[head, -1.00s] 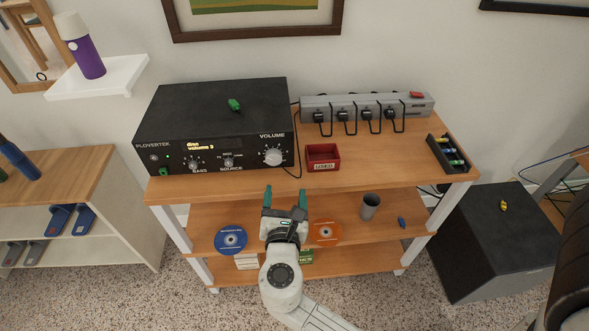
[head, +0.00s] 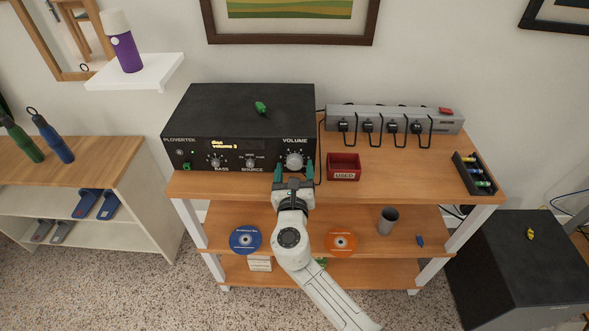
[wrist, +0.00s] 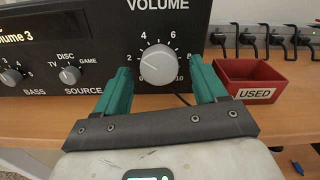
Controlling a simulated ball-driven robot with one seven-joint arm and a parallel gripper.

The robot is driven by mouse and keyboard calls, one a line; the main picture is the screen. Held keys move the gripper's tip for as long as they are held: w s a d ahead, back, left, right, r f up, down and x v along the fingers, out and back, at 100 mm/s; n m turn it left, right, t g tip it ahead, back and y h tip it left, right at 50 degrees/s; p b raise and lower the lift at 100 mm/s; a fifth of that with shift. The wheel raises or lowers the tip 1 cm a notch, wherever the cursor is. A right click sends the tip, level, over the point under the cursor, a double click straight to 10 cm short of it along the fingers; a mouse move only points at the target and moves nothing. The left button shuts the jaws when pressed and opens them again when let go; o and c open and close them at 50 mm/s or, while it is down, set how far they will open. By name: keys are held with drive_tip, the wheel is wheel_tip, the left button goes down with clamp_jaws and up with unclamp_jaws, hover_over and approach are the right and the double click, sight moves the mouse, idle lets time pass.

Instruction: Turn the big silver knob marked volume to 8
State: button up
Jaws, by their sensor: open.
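The big silver volume knob (head: 293,161) is at the right end of the front of the black amplifier (head: 230,110). In the wrist view the knob (wrist: 158,67) has numbers around it, and its pointer sits to the left, between 2 and 4. The display (wrist: 30,33) reads volume 3. My gripper (head: 293,173) is open in front of the amplifier, and its green fingers (wrist: 160,85) stand left and right of the knob, a little below its centre. I cannot tell whether they touch it.
A red box marked USED (head: 343,168) stands just right of the knob. A power strip (head: 395,118) with several plugs is behind it, and a cable hangs beside the amplifier. The smaller bass (wrist: 12,77) and source (wrist: 70,75) knobs are to the left.

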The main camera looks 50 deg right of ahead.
drive_tip(key=shift+w+d, duration=0.15)
drive_tip(key=shift+d, duration=0.05)
drive_tip(key=c, duration=1.1)
drive_tip(key=shift+o, duration=0.2)
